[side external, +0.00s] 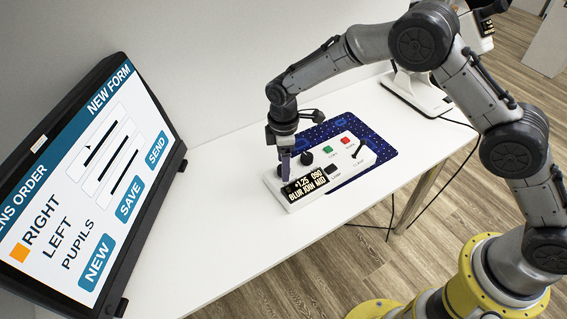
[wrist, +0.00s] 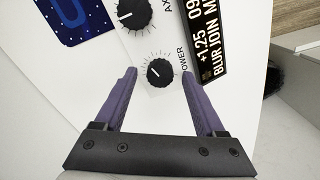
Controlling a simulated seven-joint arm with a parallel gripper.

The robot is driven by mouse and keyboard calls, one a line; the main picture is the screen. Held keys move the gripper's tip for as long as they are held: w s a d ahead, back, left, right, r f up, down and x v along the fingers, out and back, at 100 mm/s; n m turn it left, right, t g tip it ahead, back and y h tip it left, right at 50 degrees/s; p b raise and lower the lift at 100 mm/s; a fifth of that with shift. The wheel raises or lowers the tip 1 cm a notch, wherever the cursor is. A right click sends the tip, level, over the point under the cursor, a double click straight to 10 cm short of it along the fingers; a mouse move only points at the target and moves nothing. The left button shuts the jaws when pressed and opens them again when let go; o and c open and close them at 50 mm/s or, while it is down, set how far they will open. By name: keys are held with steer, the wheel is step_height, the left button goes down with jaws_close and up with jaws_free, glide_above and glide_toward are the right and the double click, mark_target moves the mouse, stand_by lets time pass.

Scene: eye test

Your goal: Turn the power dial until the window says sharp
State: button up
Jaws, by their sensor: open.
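The power dial (wrist: 160,72) is a black knob with a white pointer line, on a white control box, in the wrist view. The word POWER is printed beside it. My gripper (wrist: 160,75) is open, with one purple finger on each side of the dial; I cannot tell whether they touch it. In the side view my gripper (side external: 286,165) is over the left end of the control box (side external: 317,197) and hides the dial. The black window (side external: 307,184) shows +1.25, 090 and BLUR JOIN with a further word. The window (wrist: 207,38) is cut off in the wrist view.
The axis dial (wrist: 134,14) is beside the power dial. The box also has a green button (side external: 330,149) and a red button (side external: 345,141). A blue patterned mat (side external: 378,153) lies under the box. A large monitor (side external: 85,185) stands left. The white table (side external: 225,230) is clear in front.

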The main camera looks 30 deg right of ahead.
steer(key=shift+f, duration=0.3)
jaws_close()
stand_by(0.3)
steer(key=m, duration=0.5)
steer(key=shift+m, duration=0.3)
steer(key=shift+r, duration=0.1)
jaws_free()
